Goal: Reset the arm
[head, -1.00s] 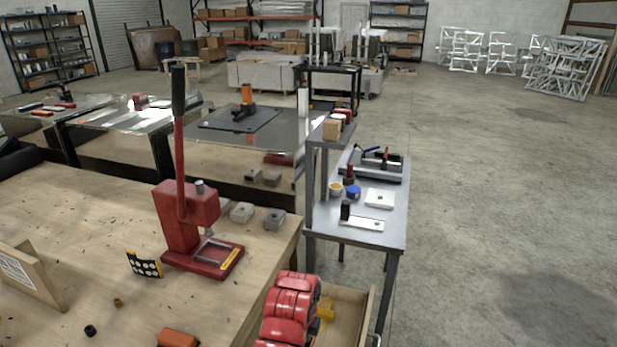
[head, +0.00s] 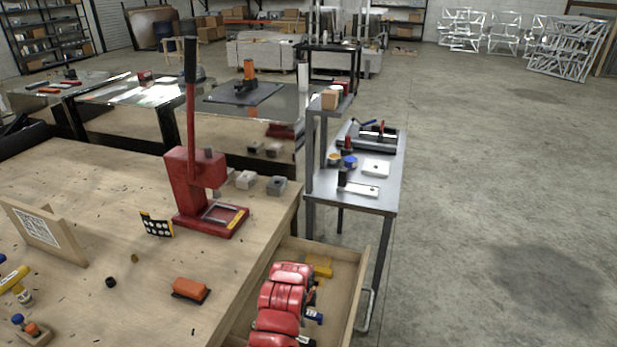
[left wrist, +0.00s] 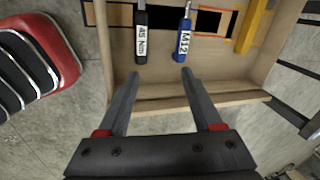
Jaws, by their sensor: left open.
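My left gripper (left wrist: 161,73) is open and empty in the left wrist view, its two dark fingers apart. Its fingertips overlap the view of an open wooden drawer (left wrist: 220,93); their height above it cannot be told. Inside the drawer are a black-handled tool (left wrist: 141,38) and a blue-handled tool marked M12 (left wrist: 183,42). Nothing is between the fingers. In the head view, a red segmented arm, apparently mine, extends over the drawer (head: 342,283) and hides part of it. The gripper itself cannot be made out there. My right gripper is not in view.
A red lever press (head: 195,190) stands on the wooden bench (head: 75,178) left of the drawer, near an orange block (head: 190,290). A metal side table (head: 385,197) stands behind the drawer. Open concrete floor (head: 490,200) lies to the right.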

